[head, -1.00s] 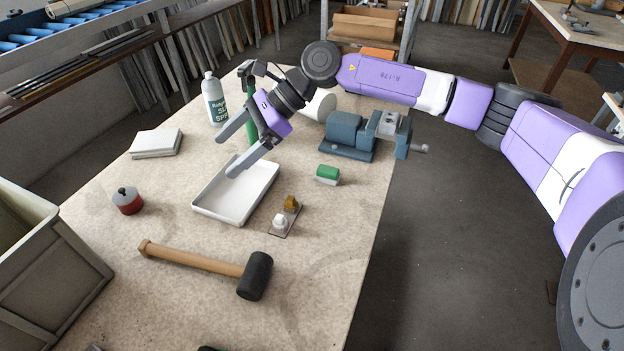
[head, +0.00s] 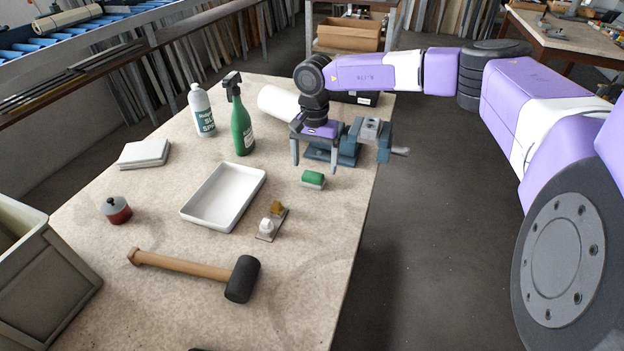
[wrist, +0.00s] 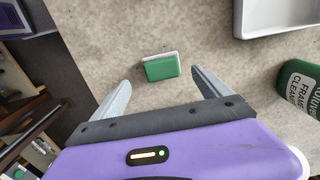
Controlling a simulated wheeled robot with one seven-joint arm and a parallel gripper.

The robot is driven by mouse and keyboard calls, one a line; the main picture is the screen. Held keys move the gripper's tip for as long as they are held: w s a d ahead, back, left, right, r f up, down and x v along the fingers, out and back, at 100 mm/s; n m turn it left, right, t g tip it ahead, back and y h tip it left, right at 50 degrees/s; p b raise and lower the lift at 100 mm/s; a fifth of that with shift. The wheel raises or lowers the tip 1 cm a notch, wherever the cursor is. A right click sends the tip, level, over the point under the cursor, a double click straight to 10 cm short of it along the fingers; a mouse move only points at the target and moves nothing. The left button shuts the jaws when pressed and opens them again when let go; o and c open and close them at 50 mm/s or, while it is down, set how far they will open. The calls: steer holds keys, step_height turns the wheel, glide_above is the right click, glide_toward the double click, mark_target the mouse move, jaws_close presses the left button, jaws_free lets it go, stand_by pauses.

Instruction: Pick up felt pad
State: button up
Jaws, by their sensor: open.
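In the wrist view the felt pad (wrist: 162,68) shows between and slightly beyond the open fingertips of my gripper (wrist: 161,80). It looks slightly turned relative to the jaws, and nothing touches it.
The vise (head: 345,146) stands close behind my gripper. A white tray (head: 222,218), a small plate with two knobs (head: 265,237) and a mallet (head: 185,264) lie to the left and front. A green spray bottle (head: 241,128) stands behind. The table right of the pad is clear.

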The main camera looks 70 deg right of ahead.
mark_target(313, 175)
steer(key=shift+w+a+f+p, duration=0.1)
steer(key=shift+f+p, duration=0.25)
steer(key=shift+f, duration=0.95)
steer(key=shift+w+a+f+p, duration=0.1)
steer(key=shift+f+p, duration=0.25)
steer(key=shift+f, duration=0.95)
steer(key=c, duration=1.5)
steer(key=shift+r, duration=0.15)
step_height(313, 175, up, 20)
steer(key=b, duration=0.3)
